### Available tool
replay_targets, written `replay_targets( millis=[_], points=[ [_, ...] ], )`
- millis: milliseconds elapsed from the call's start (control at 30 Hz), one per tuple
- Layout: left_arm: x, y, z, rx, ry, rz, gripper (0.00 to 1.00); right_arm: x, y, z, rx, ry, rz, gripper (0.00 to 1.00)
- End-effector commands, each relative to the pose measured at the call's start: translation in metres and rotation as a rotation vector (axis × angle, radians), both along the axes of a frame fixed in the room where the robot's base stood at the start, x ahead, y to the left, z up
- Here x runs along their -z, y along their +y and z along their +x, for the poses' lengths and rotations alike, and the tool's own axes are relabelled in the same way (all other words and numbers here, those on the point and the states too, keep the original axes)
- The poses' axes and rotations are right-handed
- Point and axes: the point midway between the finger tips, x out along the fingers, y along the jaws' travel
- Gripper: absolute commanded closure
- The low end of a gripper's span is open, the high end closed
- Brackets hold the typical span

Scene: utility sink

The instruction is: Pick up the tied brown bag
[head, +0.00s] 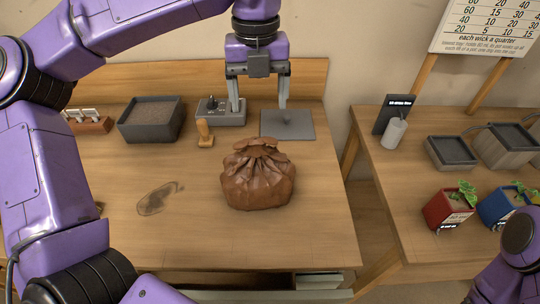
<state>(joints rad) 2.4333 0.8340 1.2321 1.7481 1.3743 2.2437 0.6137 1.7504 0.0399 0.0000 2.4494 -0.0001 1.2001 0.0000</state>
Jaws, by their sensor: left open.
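The tied brown bag (257,184) stands upright on the wooden table, right of the middle, with its gathered neck on top. My left gripper (259,108) is open and empty, with its fingers pointing down. In the picture it is above and behind the bag, apart from it. My left arm comes in from the left and arches over the table. Part of my right arm shows at the lower right corner; its gripper is out of view.
Behind the bag are a grey flat plate (288,124), a grey box with knobs (221,112), a wooden stamp-like piece (205,134) and a dark tray (151,122). A dark stain (157,199) lies left. A second table (400,185) at right holds red and blue pots.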

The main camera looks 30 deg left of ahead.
Motion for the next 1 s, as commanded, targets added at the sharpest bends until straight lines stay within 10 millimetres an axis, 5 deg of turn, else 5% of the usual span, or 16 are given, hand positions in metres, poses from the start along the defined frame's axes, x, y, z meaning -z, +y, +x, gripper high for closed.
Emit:
replay_targets(
  millis=[600, 867, 1000],
  points=[
    [0.097, -0.001, -0.011, 0.002, 0.005, 0.001, 0.21, -0.013, 0.000, 0.000, 0.000, 0.001, 0.001, 0.57],
    [0.103, -0.001, -0.011, 0.001, 0.003, 0.001, 0.21, -0.012, 0.000, 0.000, 0.000, 0.001, 0.000, 0.57],
    [0.103, -0.001, -0.011, 0.002, 0.003, 0.001, 0.66, -0.012, 0.000, 0.000, 0.000, 0.001, 0.000, 0.57]
  ],
)
